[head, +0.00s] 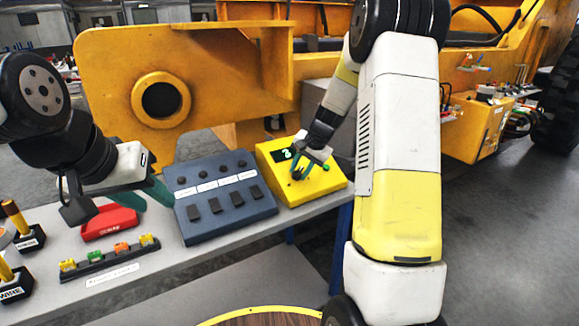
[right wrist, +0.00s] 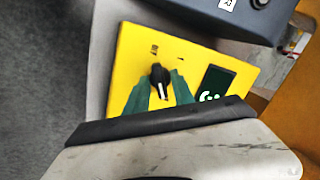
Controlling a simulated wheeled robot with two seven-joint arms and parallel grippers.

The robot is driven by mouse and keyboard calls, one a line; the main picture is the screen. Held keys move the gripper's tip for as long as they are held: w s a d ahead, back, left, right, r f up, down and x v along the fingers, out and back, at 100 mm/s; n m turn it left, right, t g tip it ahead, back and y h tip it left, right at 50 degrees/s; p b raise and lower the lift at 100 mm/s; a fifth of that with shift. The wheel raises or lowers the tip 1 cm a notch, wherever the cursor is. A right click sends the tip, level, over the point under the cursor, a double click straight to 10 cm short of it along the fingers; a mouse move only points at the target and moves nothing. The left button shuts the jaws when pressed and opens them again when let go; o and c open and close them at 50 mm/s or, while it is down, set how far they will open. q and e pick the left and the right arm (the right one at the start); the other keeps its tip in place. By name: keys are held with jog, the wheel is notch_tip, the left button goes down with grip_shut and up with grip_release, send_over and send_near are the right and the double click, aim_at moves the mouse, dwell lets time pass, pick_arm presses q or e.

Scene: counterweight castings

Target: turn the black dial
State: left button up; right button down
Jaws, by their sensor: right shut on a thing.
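The black dial (right wrist: 160,78) stands on the yellow box (head: 323,183), with a white pointer line on it. In the right wrist view, the green fingers of my right gripper (right wrist: 160,88) are on both sides of the dial, shut on it. In the head view, my right gripper (head: 309,169) reaches down onto the box and largely hides the dial. A small dark display (right wrist: 215,88) beside the dial shows a green digit, which looks like a 3 in the head view. My left gripper (head: 146,196) is open and empty above the red block's side of the bench.
A blue-grey panel (head: 225,222) with knobs and switches stands left of the yellow box. A yellow machine (head: 105,80) rises behind the bench.

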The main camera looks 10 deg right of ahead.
jog(key=c, duration=1.4)
grip_release()
jog(key=shift+c, duration=0.2)
jog(key=v, duration=0.7)
jog(key=shift+s+r, duration=0.2)
jog(key=shift+r, duration=0.1)
jog(key=shift+d, duration=0.1)
jog(key=s+a+r+n, duration=0.25)
jog(key=s+r, duration=0.25)
jog(key=s, duration=0.3)
jog(key=s+a+r+n, duration=0.2)
jog(key=s+a+r, duration=0.1)
jog(key=s+r, duration=0.3)
jog(key=s+a+n+t, duration=0.1)
jog(key=s+n, duration=0.3)
jog(key=s, duration=1.2)
jog(key=shift+a+f+t+h, duration=0.2)
jog(key=shift+f+t+h, duration=0.1)
jog(key=shift+f+t, duration=0.15)
